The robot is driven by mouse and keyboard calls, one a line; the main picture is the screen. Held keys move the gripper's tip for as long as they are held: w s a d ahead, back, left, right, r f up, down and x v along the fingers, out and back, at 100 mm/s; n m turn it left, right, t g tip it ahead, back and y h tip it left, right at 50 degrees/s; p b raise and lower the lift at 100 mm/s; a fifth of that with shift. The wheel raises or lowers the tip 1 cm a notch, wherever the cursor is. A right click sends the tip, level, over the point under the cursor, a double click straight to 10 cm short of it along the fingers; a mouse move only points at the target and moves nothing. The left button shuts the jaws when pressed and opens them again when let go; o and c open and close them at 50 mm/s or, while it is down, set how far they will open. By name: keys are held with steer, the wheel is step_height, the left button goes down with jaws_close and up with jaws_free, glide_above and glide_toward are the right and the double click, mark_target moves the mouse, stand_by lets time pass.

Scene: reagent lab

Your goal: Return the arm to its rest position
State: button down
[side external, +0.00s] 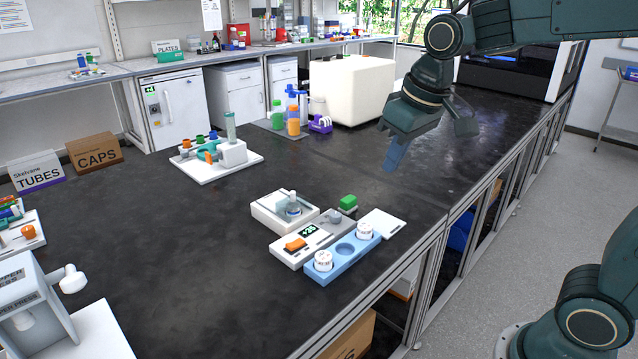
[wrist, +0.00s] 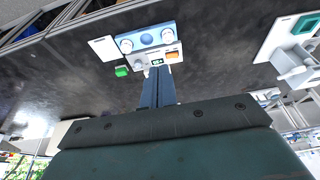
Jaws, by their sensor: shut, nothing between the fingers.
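My gripper (side external: 392,166) hangs in the air above the dark bench at the right of the side external view, its blue fingers pointing down. In the wrist view the fingers of my gripper (wrist: 158,72) are together with nothing between them. My arm reaches in from the upper right. The gripper is well behind and above the blue tray (side external: 357,266) and the white instrument with a green display (side external: 308,230), touching neither. In the wrist view the blue tray (wrist: 148,39) shows beyond the fingertips.
Two white round jars stand in the blue tray. A white plate (side external: 383,223) and a green block (side external: 348,202) lie close by. A large cream box (side external: 350,88) and coloured bottles (side external: 293,122) stand at the back.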

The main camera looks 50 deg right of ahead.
steer(key=s+f+t, duration=0.2)
steer(key=s, duration=1.3)
steer(key=shift+s+d, duration=0.15)
steer(key=shift+s, duration=0.05)
